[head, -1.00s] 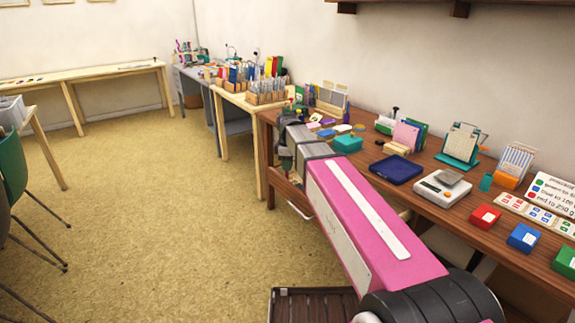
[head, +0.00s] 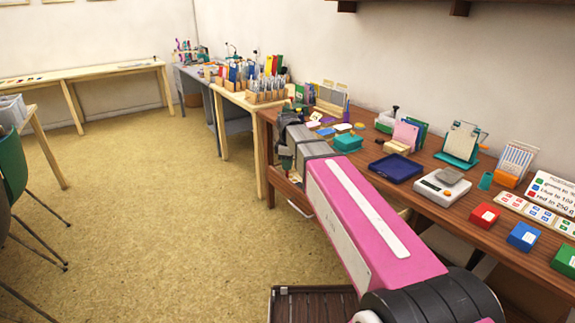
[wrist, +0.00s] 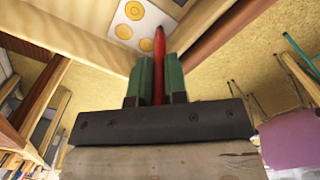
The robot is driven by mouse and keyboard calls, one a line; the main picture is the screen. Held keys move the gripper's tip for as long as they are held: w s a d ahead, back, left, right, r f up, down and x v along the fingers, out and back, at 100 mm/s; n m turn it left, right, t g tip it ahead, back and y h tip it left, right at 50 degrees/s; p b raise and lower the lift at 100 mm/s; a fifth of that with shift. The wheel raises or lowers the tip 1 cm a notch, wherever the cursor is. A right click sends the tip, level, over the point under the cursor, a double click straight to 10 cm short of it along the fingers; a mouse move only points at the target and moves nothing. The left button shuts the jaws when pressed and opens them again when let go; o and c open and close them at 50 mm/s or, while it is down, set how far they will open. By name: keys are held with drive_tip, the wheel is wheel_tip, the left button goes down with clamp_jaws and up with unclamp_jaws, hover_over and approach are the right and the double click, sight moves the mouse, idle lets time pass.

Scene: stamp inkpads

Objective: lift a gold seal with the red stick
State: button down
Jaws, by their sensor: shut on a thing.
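My gripper (wrist: 159,62) has green fingers and is shut on the red stick (wrist: 159,43), which stands out past the fingertips. A white sheet (wrist: 124,16) with several gold seals lies just beyond the stick's tip in the wrist view. One gold seal (wrist: 134,10) is close to the tip. I cannot tell whether the tip touches the sheet or a seal. In the head view my gripper (head: 296,103) is small, at the left end of the brown desk (head: 462,207), and the sheet cannot be made out there.
Wooden edges run on both sides of the sheet in the wrist view. On the desk are a dark blue tray (head: 396,168), a scale (head: 432,190), a red box (head: 484,216) and a blue box (head: 523,237).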

idle(0.4)
drive_tip(key=shift+r, duration=3.5)
